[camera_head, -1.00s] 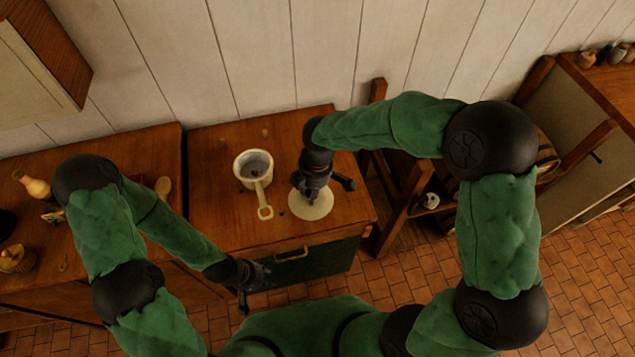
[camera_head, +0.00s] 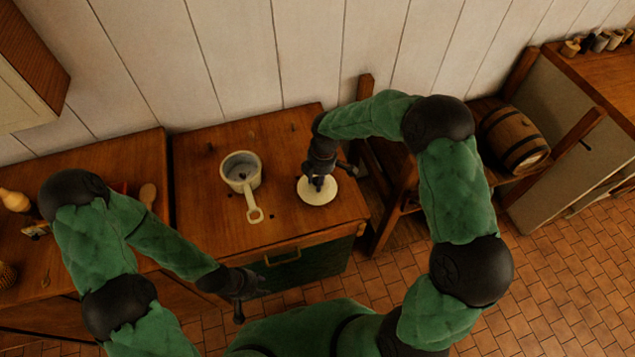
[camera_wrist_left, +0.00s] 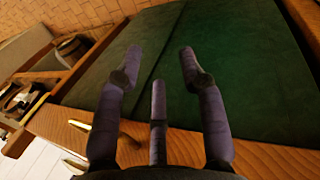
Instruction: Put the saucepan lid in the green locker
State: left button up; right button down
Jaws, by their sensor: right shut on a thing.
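The saucepan lid (camera_head: 318,197) is a pale round disc at the right side of the wooden locker top. My right gripper (camera_head: 319,183) points down at its middle and is shut on it. I cannot tell whether the lid touches the wood. The green locker (camera_head: 310,268) has a dark green front below the wooden top, with a brass handle (camera_head: 282,258). Its green panel (camera_wrist_left: 235,70) fills much of the left wrist view. My left gripper (camera_head: 238,297) hangs in front of the locker; its fingers (camera_wrist_left: 160,60) are spread, open and empty.
A pale saucepan (camera_head: 241,178) stands left of the lid, its handle toward me. A wooden counter (camera_head: 110,180) with a spoon (camera_head: 148,194) adjoins at left. At right are a wooden stand and a barrel (camera_head: 515,138). The tiled floor (camera_head: 560,270) at right is clear.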

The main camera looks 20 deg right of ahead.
jog(key=shift+f, duration=0.6)
jog(key=shift+f, duration=0.1)
jog(key=c, duration=0.9)
grip_release()
jog(key=shift+c, duration=0.2)
notch_tip(320, 180, up, 12)
jog(key=d+p, duration=0.1)
jog(key=p, duration=0.1)
jog(key=shift+d+p, duration=0.15)
jog(key=shift+p, duration=0.2)
